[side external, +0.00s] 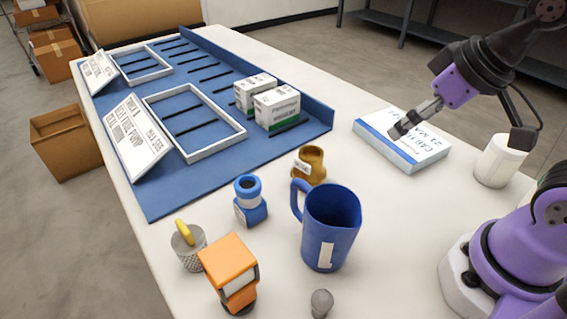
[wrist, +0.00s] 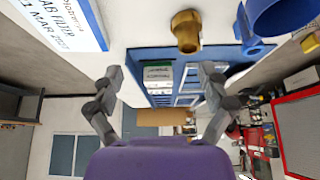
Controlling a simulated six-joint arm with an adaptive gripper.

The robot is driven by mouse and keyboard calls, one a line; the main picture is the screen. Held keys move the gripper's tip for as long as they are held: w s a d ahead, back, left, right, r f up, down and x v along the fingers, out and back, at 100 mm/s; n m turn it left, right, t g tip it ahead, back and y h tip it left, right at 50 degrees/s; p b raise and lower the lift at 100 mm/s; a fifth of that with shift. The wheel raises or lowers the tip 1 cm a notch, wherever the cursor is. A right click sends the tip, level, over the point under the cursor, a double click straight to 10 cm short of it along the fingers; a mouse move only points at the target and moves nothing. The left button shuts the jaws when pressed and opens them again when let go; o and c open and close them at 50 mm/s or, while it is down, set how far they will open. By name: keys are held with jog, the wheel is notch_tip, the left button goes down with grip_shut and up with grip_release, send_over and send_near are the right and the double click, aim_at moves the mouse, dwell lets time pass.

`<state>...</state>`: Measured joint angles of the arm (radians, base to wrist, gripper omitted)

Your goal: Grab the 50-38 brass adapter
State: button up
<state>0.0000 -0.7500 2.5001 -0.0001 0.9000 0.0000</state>
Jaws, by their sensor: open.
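The brass adapter (side external: 312,163) stands on the white table in the side view, just behind the blue pitcher, with a small white label on its side. In the wrist view the brass adapter (wrist: 187,32) is near the top, right of centre. My gripper (side external: 402,126) is over the white and blue box, to the right of the adapter and apart from it. In the wrist view my gripper (wrist: 161,73) has its two fingers spread wide with nothing held between them.
The blue pitcher (side external: 331,228) stands close in front of the adapter. A blue fitting (side external: 249,201) is to its left. The white and blue box (side external: 388,150) lies under my gripper. Two small cartons (side external: 276,108) sit on the blue mat (side external: 165,195). Table between box and adapter is clear.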

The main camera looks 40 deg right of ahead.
jog(key=shift+w, duration=0.1)
jog(key=n+g, duration=0.6)
jog(key=n, duration=0.3)
send_over(313, 152)
jog(key=f, duration=0.3)
jog(key=shift+s+a+f, duration=0.15)
jog(key=shift+s, duration=0.1)
notch_tip(313, 152, down, 5)
jog(key=shift+r, duration=0.15)
jog(key=f, duration=0.5)
jog(key=shift+w+f, duration=0.25)
jog(key=shift+f, duration=0.1)
grip_shut()
